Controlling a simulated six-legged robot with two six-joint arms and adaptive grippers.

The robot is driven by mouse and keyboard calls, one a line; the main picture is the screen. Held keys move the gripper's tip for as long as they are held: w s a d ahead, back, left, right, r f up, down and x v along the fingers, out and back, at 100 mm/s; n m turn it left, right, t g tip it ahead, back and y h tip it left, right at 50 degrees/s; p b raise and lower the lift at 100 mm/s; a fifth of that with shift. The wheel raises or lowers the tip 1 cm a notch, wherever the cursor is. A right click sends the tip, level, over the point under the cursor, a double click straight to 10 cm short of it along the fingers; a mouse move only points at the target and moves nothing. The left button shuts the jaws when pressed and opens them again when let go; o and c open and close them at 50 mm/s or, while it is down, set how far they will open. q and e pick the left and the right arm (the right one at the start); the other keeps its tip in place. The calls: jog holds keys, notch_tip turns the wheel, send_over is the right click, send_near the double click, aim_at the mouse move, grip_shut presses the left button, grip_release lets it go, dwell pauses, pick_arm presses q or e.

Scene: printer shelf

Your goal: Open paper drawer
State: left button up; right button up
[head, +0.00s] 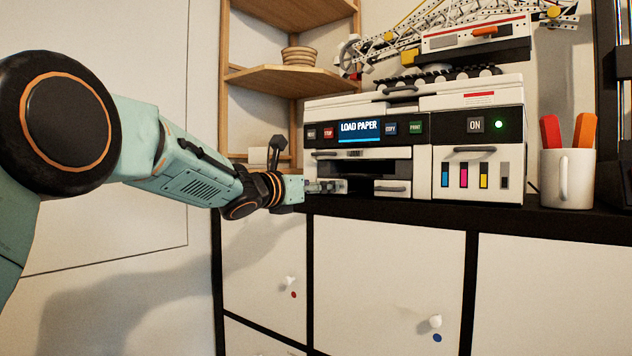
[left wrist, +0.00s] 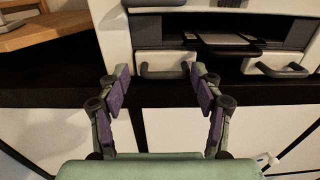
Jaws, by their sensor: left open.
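The white printer (head: 415,140) stands on a black-topped cabinet, its display reading LOAD PAPER. Two small drawer fronts sit side by side at its bottom, under a dark opening. The right one (head: 392,188) has a grey handle and looks shut. In the left wrist view, the left drawer handle (left wrist: 165,71) lies between and just ahead of my fingertips, and the right handle (left wrist: 275,69) is off to the right. My left gripper (head: 326,187) is open, its fingers (left wrist: 160,78) apart with nothing held. Which drawer holds paper I cannot tell.
A wooden corner shelf (head: 290,78) with a bowl stands left of the printer. A crane model (head: 470,40) sits on top. A white mug (head: 567,178) with red and orange items stands at right. Cabinet doors (head: 385,270) with knobs are below.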

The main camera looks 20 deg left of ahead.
pick_arm(q)
jog(key=shift+w+d+f, duration=0.1)
jog(key=shift+w+d, duration=0.05)
jog(key=shift+d, duration=0.35)
jog(key=shift+c, duration=1.4)
jog(key=shift+a, duration=0.35)
jog(key=c, duration=0.3)
jog(key=shift+d, duration=0.15)
jog(key=c, duration=0.5)
grip_shut()
